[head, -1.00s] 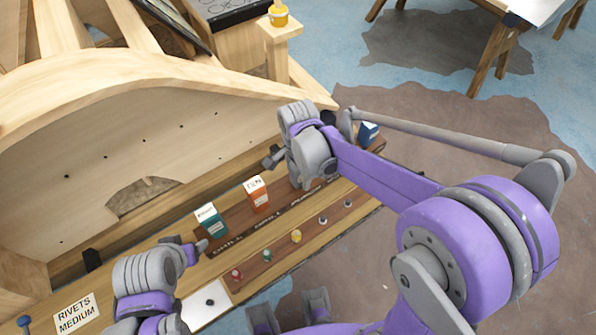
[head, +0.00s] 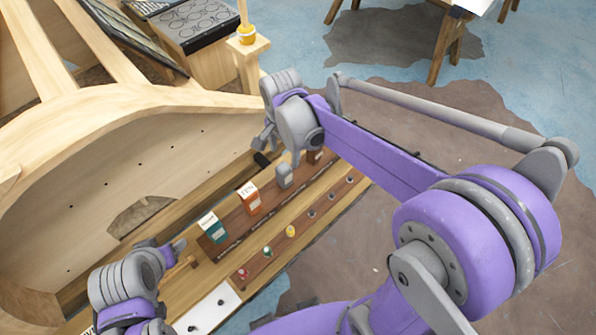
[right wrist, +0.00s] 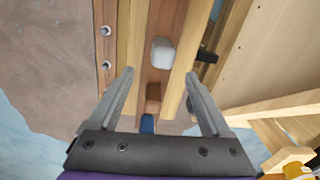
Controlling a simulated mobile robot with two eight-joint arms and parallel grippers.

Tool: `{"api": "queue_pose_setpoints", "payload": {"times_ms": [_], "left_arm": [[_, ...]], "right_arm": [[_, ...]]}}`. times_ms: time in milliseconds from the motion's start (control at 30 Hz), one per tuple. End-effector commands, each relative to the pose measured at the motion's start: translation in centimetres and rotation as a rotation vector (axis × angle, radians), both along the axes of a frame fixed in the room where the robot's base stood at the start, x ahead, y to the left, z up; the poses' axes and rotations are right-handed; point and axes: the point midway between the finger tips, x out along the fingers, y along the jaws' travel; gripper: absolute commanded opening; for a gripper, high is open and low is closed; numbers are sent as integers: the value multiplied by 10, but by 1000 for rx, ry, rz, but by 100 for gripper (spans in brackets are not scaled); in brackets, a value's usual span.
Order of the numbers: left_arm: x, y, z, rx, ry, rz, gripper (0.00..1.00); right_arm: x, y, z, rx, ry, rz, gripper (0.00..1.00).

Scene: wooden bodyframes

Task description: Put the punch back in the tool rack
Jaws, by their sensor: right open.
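The brown wooden tool rack (head: 232,243) holds upright block-shaped tools in a row: a teal and white one (head: 212,228), an orange and white one (head: 248,198) and a grey one (head: 284,176). I cannot tell which is the punch, as the labels are unreadable. My right gripper (head: 281,147) is above the rack's far part. In the right wrist view the right gripper (right wrist: 160,95) is open and empty, with a brown block (right wrist: 153,97) and a blue one (right wrist: 147,124) below between its fingers and the grey block (right wrist: 161,52) beyond. My left gripper (head: 184,254) is near the rack's close end.
A curved wooden frame (head: 130,125) rises behind the rack. A small black piece (head: 262,160) sits by its base. Small coloured knobs, one yellow (head: 290,230), line the front strip. A post with a yellow cup (head: 247,37) stands at the back.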

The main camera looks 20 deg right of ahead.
Motion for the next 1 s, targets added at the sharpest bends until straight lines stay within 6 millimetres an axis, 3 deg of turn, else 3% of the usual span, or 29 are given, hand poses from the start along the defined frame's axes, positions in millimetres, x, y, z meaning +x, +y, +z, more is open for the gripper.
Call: {"api": "queue_pose_setpoints", "payload": {"times_ms": [233, 500, 700, 1000], "left_arm": [[-1, 0, -1, 0, 1, 0, 69], [-1, 0, -1, 0, 1, 0, 69], [0, 0, -1, 0, 1, 0, 69], [0, 0, -1, 0, 1, 0, 69]], "right_arm": [[-70, -15, 22, -59, -198, 459, 82], [-129, -26, 14, -231, -379, 926, 82], [-143, -28, 8, -304, -422, 1066, 82], [-143, -28, 8, -310, -424, 1078, 82]]}}
